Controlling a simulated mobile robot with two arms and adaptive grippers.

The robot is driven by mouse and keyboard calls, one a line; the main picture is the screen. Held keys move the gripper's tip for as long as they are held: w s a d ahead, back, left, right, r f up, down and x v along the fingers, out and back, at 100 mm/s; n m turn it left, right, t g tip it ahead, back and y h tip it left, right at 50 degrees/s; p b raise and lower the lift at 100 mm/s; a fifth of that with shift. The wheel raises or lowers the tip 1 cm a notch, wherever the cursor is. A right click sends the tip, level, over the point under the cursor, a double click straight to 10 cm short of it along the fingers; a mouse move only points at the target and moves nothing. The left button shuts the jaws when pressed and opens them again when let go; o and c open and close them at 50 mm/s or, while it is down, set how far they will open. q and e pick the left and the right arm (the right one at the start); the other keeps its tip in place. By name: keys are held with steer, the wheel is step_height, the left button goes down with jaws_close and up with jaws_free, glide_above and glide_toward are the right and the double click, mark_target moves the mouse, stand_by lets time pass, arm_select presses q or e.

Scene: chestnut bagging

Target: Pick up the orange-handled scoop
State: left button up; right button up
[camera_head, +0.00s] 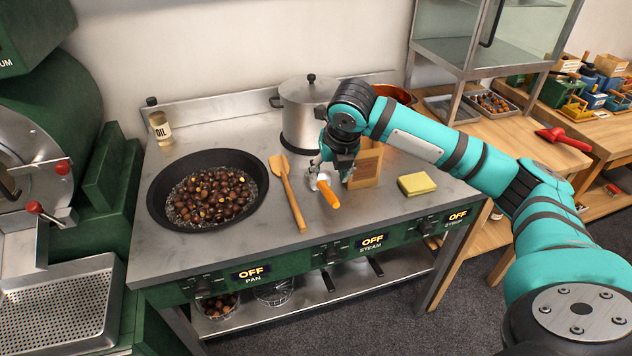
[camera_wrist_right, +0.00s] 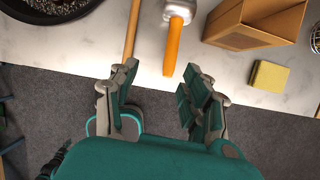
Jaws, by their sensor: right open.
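The orange-handled scoop (camera_head: 328,193) lies on the steel stove top, its handle pointing toward the front edge and its metal head toward the back. In the right wrist view the scoop's orange handle (camera_wrist_right: 173,48) lies ahead of the fingertips, roughly in line with the gap between them. My right gripper (camera_head: 322,168) is open and empty, above the scoop's head in the head view, and it partly hides the head. The gripper also shows in the wrist view (camera_wrist_right: 155,82), its fingers spread apart. My left gripper is not in view.
A wooden spatula (camera_head: 288,192) lies just left of the scoop. A brown paper bag (camera_head: 367,168) stands close on the right, with a yellow sponge (camera_head: 416,184) beyond. A pan (camera_head: 160,210) of chestnuts is at left; a steel pot (camera_head: 303,115) stands behind.

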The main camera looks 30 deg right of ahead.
steer(key=d+r, duration=0.2)
steer(key=p, duration=0.1)
glide_toward(327, 188)
steer(key=shift+n, duration=0.4)
steer(key=x, duration=0.6)
steer(key=shift+a, duration=0.2)
steer(key=shift+p+x, duration=0.7)
steer(key=shift+x, duration=2.05)
steer(key=shift+d, duration=0.15)
steer(key=shift+s, duration=0.1)
jaws_close()
